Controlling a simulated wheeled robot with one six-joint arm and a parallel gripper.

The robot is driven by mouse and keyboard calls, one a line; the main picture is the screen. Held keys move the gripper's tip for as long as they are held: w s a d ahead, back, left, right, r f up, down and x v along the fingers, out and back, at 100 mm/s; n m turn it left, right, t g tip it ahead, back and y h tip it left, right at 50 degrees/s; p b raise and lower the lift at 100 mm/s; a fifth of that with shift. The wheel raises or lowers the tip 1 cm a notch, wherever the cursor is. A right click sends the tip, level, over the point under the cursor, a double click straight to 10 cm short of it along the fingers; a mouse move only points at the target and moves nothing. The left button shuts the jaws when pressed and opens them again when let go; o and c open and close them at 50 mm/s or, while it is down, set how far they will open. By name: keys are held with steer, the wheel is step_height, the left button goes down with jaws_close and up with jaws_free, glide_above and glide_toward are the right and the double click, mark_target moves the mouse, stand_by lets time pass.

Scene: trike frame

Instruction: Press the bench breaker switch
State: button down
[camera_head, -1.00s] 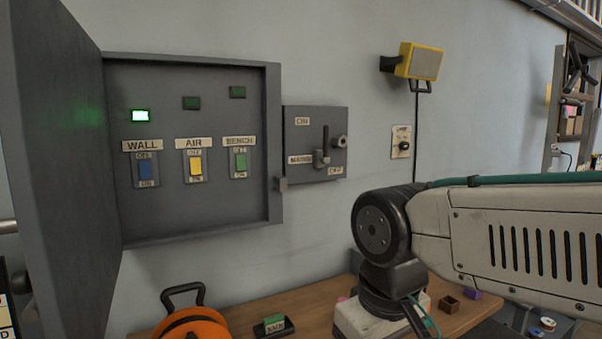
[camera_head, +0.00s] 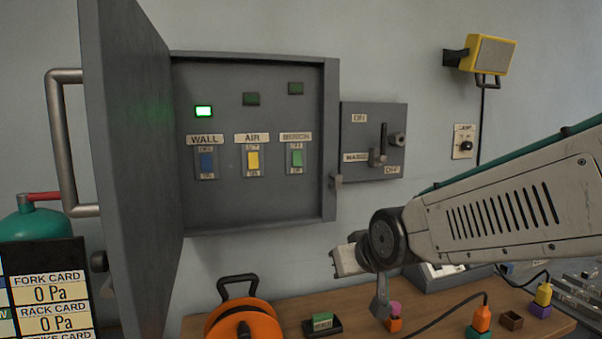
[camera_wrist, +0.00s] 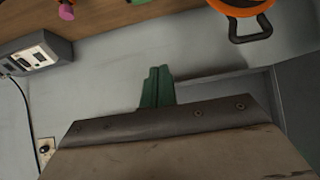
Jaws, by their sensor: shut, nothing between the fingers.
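The green BENCH breaker switch (camera_head: 297,158) is the rightmost of three switches in the open grey wall cabinet (camera_head: 331,130). Its indicator (camera_head: 295,88) above is dark. The yellow AIR switch (camera_head: 252,160) and blue WALL switch (camera_head: 206,162) sit to its left. The WALL indicator (camera_head: 203,111) glows green; the AIR indicator (camera_head: 251,99) is dark. My gripper (camera_wrist: 158,88) shows in the wrist view as two green fingers, shut together with nothing between them. In the head view my arm's end is below and right of the cabinet, apart from the switches; the fingertips are unclear there.
The cabinet door (camera_head: 130,170) stands open at left. A master switch box (camera_head: 368,125) projects beside the cabinet's right side. Below, the wooden bench (camera_head: 420,325) holds an orange reel (camera_head: 245,322) and several small blocks. Bare wall lies between bench and cabinet.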

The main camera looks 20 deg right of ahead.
steer(key=w+a+r+t, duration=0.2)
steer(key=w+r+t, duration=0.6)
steer(key=w+t, duration=0.5)
steer(key=shift+w+r+t, duration=0.15)
steer(key=shift+w+t, duration=0.1)
steer(key=shift+t, duration=1.05)
glide_toward(297, 160)
step_height(297, 160, up, 4)
steer(key=shift+w, duration=2.3)
steer(key=shift+a, duration=0.1)
